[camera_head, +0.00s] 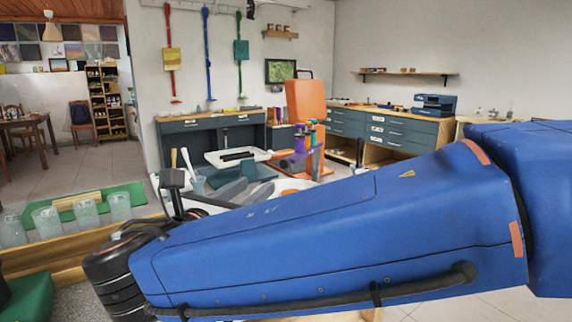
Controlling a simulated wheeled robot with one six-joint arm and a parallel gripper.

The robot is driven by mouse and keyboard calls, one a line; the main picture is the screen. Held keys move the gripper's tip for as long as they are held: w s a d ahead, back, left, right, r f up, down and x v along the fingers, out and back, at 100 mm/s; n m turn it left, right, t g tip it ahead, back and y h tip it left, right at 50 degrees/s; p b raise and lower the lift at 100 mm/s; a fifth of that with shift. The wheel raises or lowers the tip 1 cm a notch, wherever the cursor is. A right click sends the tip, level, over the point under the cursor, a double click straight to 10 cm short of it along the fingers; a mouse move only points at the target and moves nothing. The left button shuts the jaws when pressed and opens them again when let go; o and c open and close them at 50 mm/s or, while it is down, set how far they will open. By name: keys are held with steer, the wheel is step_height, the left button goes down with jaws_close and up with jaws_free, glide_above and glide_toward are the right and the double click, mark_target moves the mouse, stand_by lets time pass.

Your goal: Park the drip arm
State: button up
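I cannot pick out the drip arm with certainty. My blue arm fills the front from the right edge to the lower left and hides much of the work area behind it. Its black wrist end is at the lower left. Black parts with a small block on a stem rise behind the wrist, and I cannot make out gripper fingers there or any held thing. Just beyond my arm is a white tray (220,160) with a dark bar on it, above a grey-blue block. Upright purple, green and blue pieces (309,137) stand to its right.
Several clear glasses (83,213) stand in a row at left, beside a green mat (128,193) on a wooden-edged surface. An orange panel (305,105) stands behind the work area. Grey drawer cabinets (385,131) line the back. Open floor lies at far left.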

mark_target(283, 164)
steer(key=x, duration=1.7)
steer(key=shift+w+a+r, duration=0.1)
steer(key=shift+w, duration=0.05)
jaws_close()
